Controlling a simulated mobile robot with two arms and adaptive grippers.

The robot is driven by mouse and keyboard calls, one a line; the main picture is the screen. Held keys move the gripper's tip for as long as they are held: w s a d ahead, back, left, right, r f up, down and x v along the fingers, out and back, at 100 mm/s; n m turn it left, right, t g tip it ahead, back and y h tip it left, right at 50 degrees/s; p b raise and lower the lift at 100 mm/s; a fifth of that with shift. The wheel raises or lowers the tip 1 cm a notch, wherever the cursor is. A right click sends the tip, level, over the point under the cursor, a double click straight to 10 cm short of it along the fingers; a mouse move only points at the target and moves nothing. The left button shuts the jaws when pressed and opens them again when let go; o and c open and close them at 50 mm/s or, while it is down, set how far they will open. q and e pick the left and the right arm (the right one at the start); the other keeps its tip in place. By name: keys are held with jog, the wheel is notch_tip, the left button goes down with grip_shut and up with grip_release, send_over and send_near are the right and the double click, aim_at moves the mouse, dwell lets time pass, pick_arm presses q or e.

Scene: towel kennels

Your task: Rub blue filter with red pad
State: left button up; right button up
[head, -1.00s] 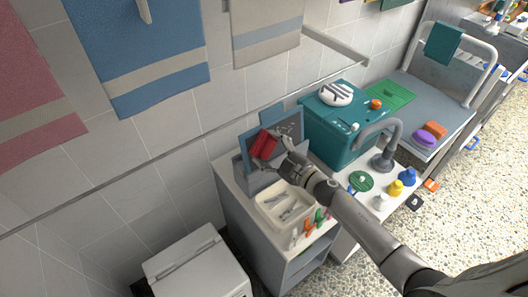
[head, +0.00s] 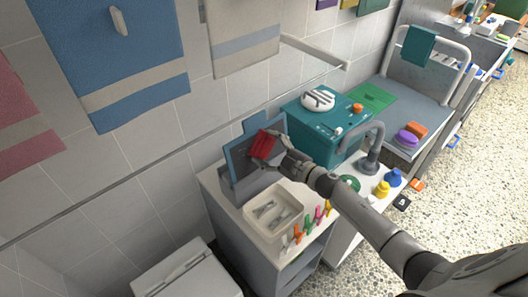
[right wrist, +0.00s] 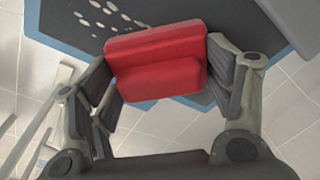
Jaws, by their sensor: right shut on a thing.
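The blue filter (head: 240,160) is a dark panel with a blue rim, standing tilted in a grey holder on the white-topped cabinet. The red pad (head: 261,146) is in front of its upper right part. My right gripper (head: 274,155) is shut on the red pad. In the right wrist view the red pad (right wrist: 158,75) sits between both fingers, with the filter's dark face (right wrist: 225,18) behind it and pale specks at the upper left. The pad appears against the face, but contact cannot be told for certain. My left gripper is out of view.
A cream tray (head: 297,208) and several coloured clips stand in front of the filter. A teal box (head: 307,122) and a grey tap (head: 370,163) are to the right. A white bin (head: 190,275) stands at lower left. Towels hang on the wall behind.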

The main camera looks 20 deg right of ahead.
jog(key=shift+w+d+b, duration=0.4)
jog(key=shift+w+d, duration=0.1)
jog(key=shift+d, duration=0.85)
jog(key=shift+w+d+b, duration=0.45)
jog(key=shift+w+d, duration=0.05)
jog(key=shift+d, duration=0.85)
jog(key=shift+w+d+b, duration=0.4)
jog(key=shift+w+d, duration=0.1)
jog(key=shift+d, duration=0.85)
jog(key=shift+s+a+r+p, duration=0.1)
jog(key=shift+s+a+p, duration=0.55)
jog(key=shift+a, duration=0.75)
jog(key=shift+s+a+f+p, duration=0.1)
jog(key=shift+s+a+p, duration=0.3)
jog(key=shift+a+p, duration=0.7)
jog(key=shift+s+a+r+p, duration=0.1)
jog(key=shift+s+a+p, duration=0.4)
jog(key=shift+a, duration=1.15)
jog(key=shift+s+a+p, duration=0.3)
jog(key=shift+s+a, duration=0.05)
jog(key=shift+a, duration=0.65)
jog(key=shift+s+a+p, duration=0.3)
jog(key=shift+s+a, duration=0.1)
jog(key=shift+a, duration=0.6)
jog(key=shift+s+a+p, duration=0.3)
jog(key=shift+s+a, duration=0.05)
jog(key=shift+a, duration=0.65)
jog(key=shift+s+a, duration=0.3)
jog(key=shift+a, duration=0.55)
